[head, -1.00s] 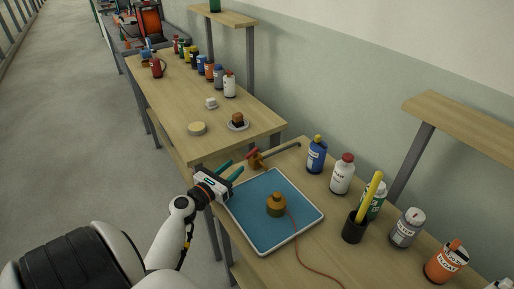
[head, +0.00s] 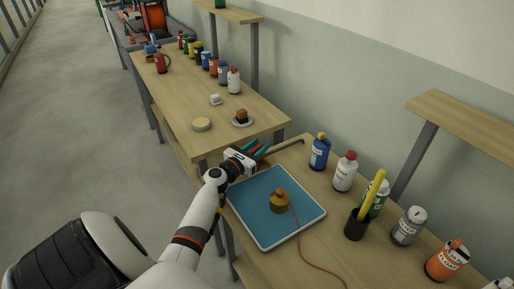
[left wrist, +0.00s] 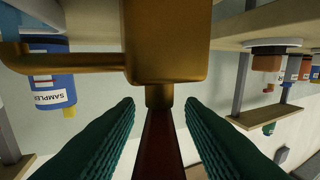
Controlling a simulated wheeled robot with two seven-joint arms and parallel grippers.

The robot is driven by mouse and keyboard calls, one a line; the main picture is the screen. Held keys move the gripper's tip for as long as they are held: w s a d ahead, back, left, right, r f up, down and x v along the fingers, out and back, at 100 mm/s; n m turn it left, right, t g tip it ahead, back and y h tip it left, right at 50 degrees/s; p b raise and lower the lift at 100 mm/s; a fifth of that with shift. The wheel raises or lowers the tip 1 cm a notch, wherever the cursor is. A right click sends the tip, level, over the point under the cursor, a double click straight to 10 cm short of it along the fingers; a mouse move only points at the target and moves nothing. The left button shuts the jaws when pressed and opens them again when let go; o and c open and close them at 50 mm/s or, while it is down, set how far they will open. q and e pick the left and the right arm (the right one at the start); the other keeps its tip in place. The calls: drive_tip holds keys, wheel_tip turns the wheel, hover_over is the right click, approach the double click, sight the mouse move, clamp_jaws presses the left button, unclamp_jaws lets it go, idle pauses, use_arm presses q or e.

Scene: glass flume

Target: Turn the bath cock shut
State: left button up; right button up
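The bath cock has a brass body (left wrist: 167,40) and a red lever (left wrist: 160,145), both close up in the left wrist view. A brass side pipe runs left from the body there. In the head view my gripper mostly hides the cock; its thin spout (head: 288,147) shows at the back of the table. My left gripper (left wrist: 160,104) is open. Its green fingers lie on either side of the red lever, with a gap visible on both sides. It also shows in the head view (head: 262,152), beyond the blue bath tray (head: 313,222). My right gripper is not in view.
A brass weight-like object (head: 279,201) with a red cord stands in the tray. A blue bottle (head: 319,152), a white bottle (head: 344,172) and a black cup (head: 355,226) stand right of it. Another table (head: 180,105) with bottles and small dishes lies beyond.

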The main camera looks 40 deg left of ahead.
use_arm(q)
clamp_jaws()
drive_tip(key=shift+d+n+y+p, duration=0.15)
drive_tip(key=shift+n+y+p, duration=0.4)
drive_tip(key=shift+y, duration=0.25)
drive_tip(key=shift+n+g+y, duration=0.3)
drive_tip(key=shift+n+y, duration=0.45)
drive_tip(key=shift+y, duration=0.35)
drive_tip(key=shift+d+n+g+y, duration=0.15)
drive_tip(key=shift+n+g+y, duration=0.35)
drive_tip(key=shift+y, duration=0.5)
drive_tip(key=shift+f+n+g+y, duration=0.1)
drive_tip(key=shift+n+g+y, duration=0.6)
drive_tip(key=shift+n+y, duration=0.6)
drive_tip(key=shift+w+y, duration=0.1)
drive_tip(key=shift+y, duration=0.3)
